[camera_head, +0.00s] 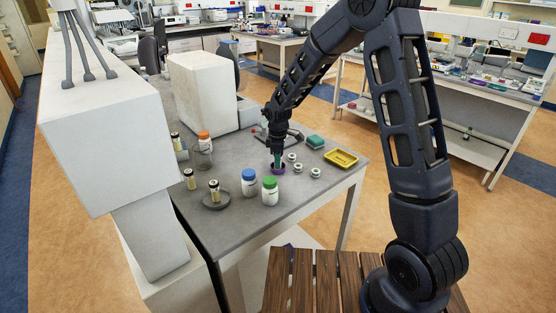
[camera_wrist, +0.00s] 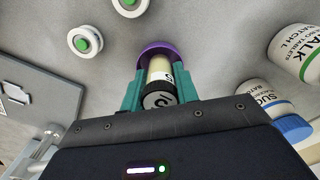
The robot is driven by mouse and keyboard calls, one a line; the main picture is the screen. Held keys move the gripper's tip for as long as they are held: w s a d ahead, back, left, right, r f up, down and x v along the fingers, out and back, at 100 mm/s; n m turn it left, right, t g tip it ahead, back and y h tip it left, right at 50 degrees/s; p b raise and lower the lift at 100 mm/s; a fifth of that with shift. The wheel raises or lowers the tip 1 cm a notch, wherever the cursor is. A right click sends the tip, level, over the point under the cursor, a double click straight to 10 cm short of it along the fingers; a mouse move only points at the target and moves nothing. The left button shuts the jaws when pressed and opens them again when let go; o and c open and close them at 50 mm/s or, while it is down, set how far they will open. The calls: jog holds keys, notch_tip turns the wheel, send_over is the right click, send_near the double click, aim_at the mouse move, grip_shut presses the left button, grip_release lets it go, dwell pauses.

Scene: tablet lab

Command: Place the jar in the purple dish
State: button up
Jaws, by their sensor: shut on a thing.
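My gripper (camera_head: 277,160) points down over the table, its teal fingers closed on a jar. In the wrist view the jar (camera_wrist: 159,80) has a dark lid and a cream label and sits between the fingertips (camera_wrist: 158,88). The purple dish (camera_wrist: 155,47) is just past the jar's far end, which overlaps it in that view. In the head view the purple dish (camera_head: 278,170) lies right under the fingertips, and the held jar is mostly hidden by the fingers. I cannot tell whether the jar touches the dish's floor.
A blue-lidded bottle (camera_head: 249,183) and a green-lidded bottle (camera_head: 270,191) stand close in front. Small white round pieces (camera_head: 315,173), a yellow tray (camera_head: 341,157) and a teal block (camera_head: 315,142) lie right. A similar jar (camera_head: 214,191) stands on a dark dish (camera_head: 216,204) at left.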

jog(key=o, duration=1)
